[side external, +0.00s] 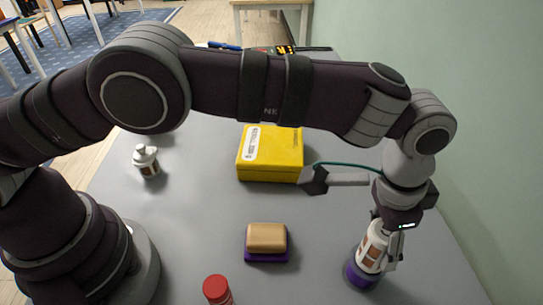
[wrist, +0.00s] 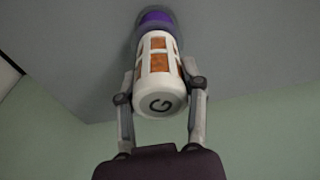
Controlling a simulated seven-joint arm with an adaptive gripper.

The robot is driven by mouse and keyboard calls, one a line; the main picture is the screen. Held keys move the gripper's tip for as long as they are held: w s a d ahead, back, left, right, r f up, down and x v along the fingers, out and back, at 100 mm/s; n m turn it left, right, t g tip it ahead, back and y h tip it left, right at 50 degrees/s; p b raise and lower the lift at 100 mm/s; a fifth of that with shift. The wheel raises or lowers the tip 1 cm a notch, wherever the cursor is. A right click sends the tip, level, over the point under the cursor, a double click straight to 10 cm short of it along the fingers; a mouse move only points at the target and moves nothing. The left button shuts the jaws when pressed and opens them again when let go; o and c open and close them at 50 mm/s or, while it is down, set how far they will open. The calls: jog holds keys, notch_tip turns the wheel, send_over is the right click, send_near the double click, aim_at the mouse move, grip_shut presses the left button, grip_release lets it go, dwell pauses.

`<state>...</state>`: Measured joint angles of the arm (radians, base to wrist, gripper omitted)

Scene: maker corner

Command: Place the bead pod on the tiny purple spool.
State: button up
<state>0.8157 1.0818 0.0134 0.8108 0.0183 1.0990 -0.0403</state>
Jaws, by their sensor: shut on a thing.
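The bead pod (side external: 373,246) is a white cylinder with orange-brown windows. My gripper (side external: 381,238) is shut on it near the right edge of the table. In the wrist view the pod (wrist: 158,88) lies between the two fingers of my gripper (wrist: 160,82), its end marked with a "G" toward the camera. The purple spool (side external: 359,277) is directly below the pod, on the grey table. It also shows past the pod's far end in the wrist view (wrist: 156,18). The pod's lower end appears to meet the spool; I cannot tell whether it bears on it.
A tan block on a purple base (side external: 267,240) stands left of the pod. A red-capped container (side external: 217,290) is at the front edge of the picture. A yellow box (side external: 270,165) and a small white bottle (side external: 146,161) stand farther back. A green wall (side external: 480,130) rises at the right.

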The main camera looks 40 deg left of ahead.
jog(key=shift+f, duration=0.1)
jog(key=o, duration=1.2)
jog(key=shift+c, duration=0.2)
